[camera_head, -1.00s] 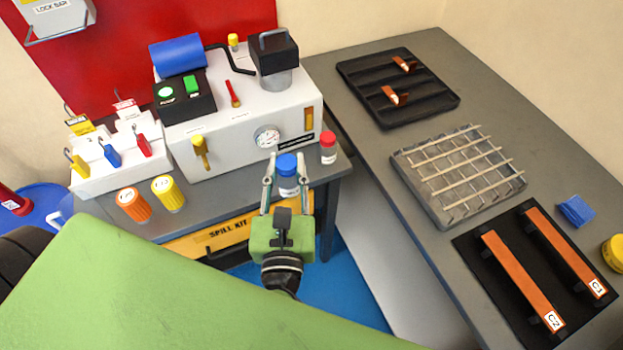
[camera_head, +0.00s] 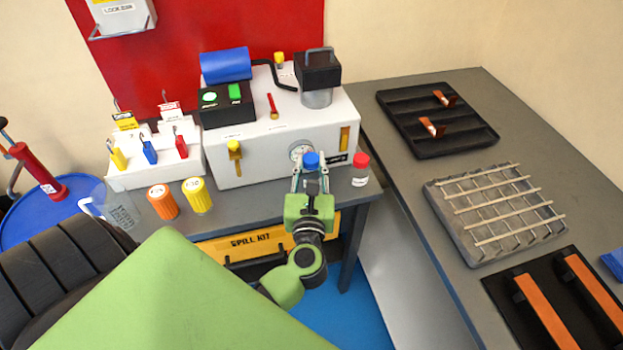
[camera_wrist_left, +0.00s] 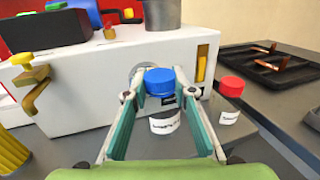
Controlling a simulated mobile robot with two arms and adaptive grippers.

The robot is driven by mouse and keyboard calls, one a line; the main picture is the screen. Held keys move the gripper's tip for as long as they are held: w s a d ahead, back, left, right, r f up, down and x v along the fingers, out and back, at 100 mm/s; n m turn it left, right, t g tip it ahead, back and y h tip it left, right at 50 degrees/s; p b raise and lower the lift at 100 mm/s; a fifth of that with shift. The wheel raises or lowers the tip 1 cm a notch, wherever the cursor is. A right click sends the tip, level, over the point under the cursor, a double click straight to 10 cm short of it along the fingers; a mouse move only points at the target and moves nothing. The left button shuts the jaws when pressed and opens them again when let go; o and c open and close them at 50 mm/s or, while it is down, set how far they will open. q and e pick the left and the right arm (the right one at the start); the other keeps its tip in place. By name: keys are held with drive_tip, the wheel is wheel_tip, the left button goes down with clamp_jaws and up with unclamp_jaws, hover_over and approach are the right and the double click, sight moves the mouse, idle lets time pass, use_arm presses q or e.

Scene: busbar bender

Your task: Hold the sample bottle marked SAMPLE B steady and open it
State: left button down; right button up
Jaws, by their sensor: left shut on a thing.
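A small bottle with a blue cap (camera_head: 311,158) stands between the fingers of my left gripper (camera_head: 311,168), in front of the white machine. In the left wrist view the two fingers flank the bottle (camera_wrist_left: 165,122) just below its cap, which sits on it. The gripper is shut on this bottle, which looks upright. Its label is too small and partly covered to read surely; I cannot tell whether its base touches the bench. A second bottle, with a red cap (camera_head: 361,160), stands to its right on the bench; its label is not readable either. My right gripper is out of view.
The white machine (camera_head: 250,150) with its gauge stands close behind the bottles. Orange (camera_head: 162,202) and yellow (camera_head: 197,196) containers stand to the left on the grey bench. A rack with padlocks (camera_head: 150,172) is further left. Another grey bench with trays (camera_head: 450,120) lies right.

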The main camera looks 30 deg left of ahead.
sight(311, 173)
use_arm(q)
drive_tip(key=shift+w+a+f, duration=0.15)
drive_tip(key=shift+w+f, duration=0.15)
drive_tip(key=shift+f, duration=0.1)
drive_tip(key=f+b, duration=0.3)
drive_tip(key=shift+w+a+f, duration=0.1)
drive_tip(key=shift+w+f, duration=0.1)
drive_tip(key=shift+f+b, duration=0.15)
drive_tip(key=shift+b, duration=0.15)
drive_tip(key=c, duration=1.7)
unclamp_jaws()
